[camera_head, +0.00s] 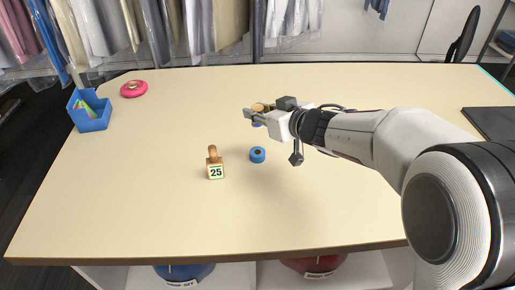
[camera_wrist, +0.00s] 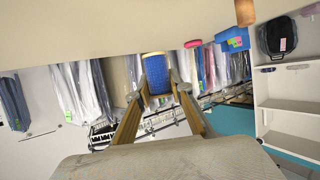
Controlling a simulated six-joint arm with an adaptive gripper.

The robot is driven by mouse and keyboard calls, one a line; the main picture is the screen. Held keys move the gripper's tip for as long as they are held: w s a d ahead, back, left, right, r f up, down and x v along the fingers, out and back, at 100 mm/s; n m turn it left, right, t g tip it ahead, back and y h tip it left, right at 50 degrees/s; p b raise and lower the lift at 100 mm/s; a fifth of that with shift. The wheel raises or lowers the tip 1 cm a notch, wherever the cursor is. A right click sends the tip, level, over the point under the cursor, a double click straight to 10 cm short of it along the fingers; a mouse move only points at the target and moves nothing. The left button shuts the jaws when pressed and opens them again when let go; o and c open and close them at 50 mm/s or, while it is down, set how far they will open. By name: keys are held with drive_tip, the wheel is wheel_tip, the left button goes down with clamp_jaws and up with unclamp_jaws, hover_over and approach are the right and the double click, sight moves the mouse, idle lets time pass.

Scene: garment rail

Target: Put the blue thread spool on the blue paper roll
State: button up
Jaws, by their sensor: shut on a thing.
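The blue thread spool (camera_wrist: 156,74) has pale tan ends and sits between the two fingertips of my gripper (camera_wrist: 159,80) in the wrist view. In the head view my gripper (camera_head: 254,115) is shut on the spool, and part of the spool's blue side (camera_head: 257,124) shows below the fingers. The gripper mostly hides it there. The blue paper roll (camera_head: 258,155), a short roll with a dark centre hole, lies on the table, below the gripper in the picture. The spool and the roll are apart.
A wooden stamp marked 25 (camera_head: 215,165) stands just left of the roll on the table (camera_head: 150,200). A blue bin (camera_head: 90,115) with colored pieces and a pink roll (camera_head: 134,88) are at the far left. A dark flat panel (camera_head: 492,123) lies right. Garments hang behind.

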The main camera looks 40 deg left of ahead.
drive_tip(key=shift+f, duration=3.1)
drive_tip(key=shift+f, duration=1.85)
drive_tip(key=shift+f, duration=0.1)
drive_tip(key=o, duration=0.9)
drive_tip(key=shift+d, duration=0.1)
drive_tip(key=shift+s+d+r, duration=0.1)
drive_tip(key=shift+d+r, duration=0.25)
drive_tip(key=shift+d, duration=0.1)
drive_tip(key=shift+v, duration=5.45)
